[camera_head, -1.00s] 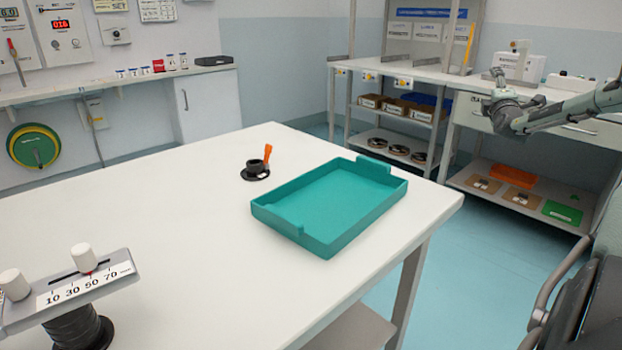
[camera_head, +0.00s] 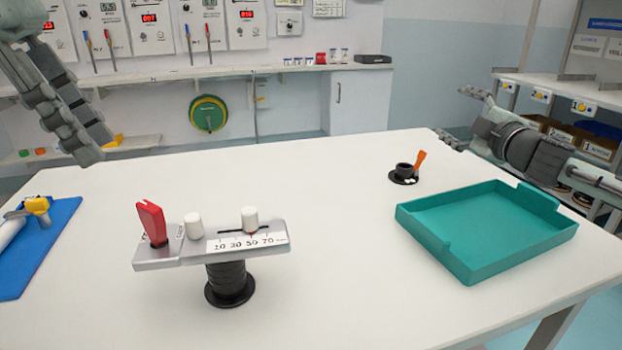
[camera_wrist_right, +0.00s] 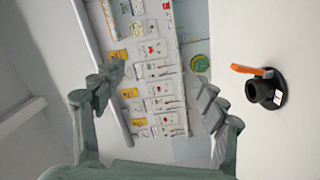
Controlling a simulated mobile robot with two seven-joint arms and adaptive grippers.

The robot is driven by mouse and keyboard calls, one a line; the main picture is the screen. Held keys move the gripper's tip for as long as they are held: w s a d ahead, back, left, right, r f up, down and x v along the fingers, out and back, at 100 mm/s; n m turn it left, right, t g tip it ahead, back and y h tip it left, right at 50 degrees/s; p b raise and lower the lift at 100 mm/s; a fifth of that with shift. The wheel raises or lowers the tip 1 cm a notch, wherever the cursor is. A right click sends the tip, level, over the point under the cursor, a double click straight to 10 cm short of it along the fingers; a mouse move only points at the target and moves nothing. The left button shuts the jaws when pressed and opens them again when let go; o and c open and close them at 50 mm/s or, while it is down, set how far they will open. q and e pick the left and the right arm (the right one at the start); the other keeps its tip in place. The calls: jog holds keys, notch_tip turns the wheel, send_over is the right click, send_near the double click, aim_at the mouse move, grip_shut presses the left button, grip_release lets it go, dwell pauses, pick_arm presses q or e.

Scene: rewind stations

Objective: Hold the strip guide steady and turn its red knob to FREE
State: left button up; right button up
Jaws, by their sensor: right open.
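The strip guide (camera_head: 190,252) is a grey metal bar on a black ribbed post with a round base, standing upright on the white table. Its red knob (camera_head: 152,222) is at the left end, with the handle pointing up and slightly left; the small lettering beside it is not legible. Two white knobs sit along the bar, the right one (camera_head: 249,219) above the number scale near 50. My left gripper (camera_head: 98,146) hangs in the air at the upper left, apart from the guide; its fingers overlap in this view. My right gripper (camera_head: 458,116) is open and empty, far right of the guide; its spread fingers show in the right wrist view (camera_wrist_right: 158,86).
A teal tray (camera_head: 448,262) lies at the table's right. A black cup with an orange-handled tool (camera_head: 404,171) stands behind it. A blue mat (camera_head: 22,275) with a yellow-and-white tool lies at the left edge. The table between guide and tray is clear.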

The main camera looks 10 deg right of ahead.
aim_at(241, 236)
jog(key=s+a+r+n+g+y, duration=0.1)
jog(key=s+a+r+n+y, duration=0.2)
jog(key=a+r+n+y, duration=0.5)
jog(key=s+a+r+n+g+y, duration=0.15)
jog(key=s+a+n+y, duration=0.35)
jog(key=a, duration=0.7)
jog(key=s+a+r+n+g+y, duration=0.15)
jog(key=a+r+n+y, duration=0.3)
jog(key=a+n, duration=0.45)
jog(key=s+a+f+n+g, duration=0.2)
jog(key=s+f+n+g, duration=0.1)
jog(key=f+n, duration=0.3)
jog(key=s+a+f+n+g, duration=0.3)
jog(key=f+n+g, duration=0.3)
jog(key=f, duration=0.2)
jog(key=s+a+f+n+g+y, duration=0.1)
jog(key=s+a+f+n+g, duration=0.2)
jog(key=f+n, duration=0.4)
jog(key=shift+s+a+f+g, duration=0.1)
jog(key=shift+s+f+g, duration=0.4)
jog(key=shift+s+g, duration=0.4)
jog(key=a, duration=0.7)
jog(key=shift+w+a+f, duration=0.1)
jog(key=shift+a+f, duration=0.15)
jog(key=shift+f, duration=0.05)
jog(key=shift+c, duration=0.4)
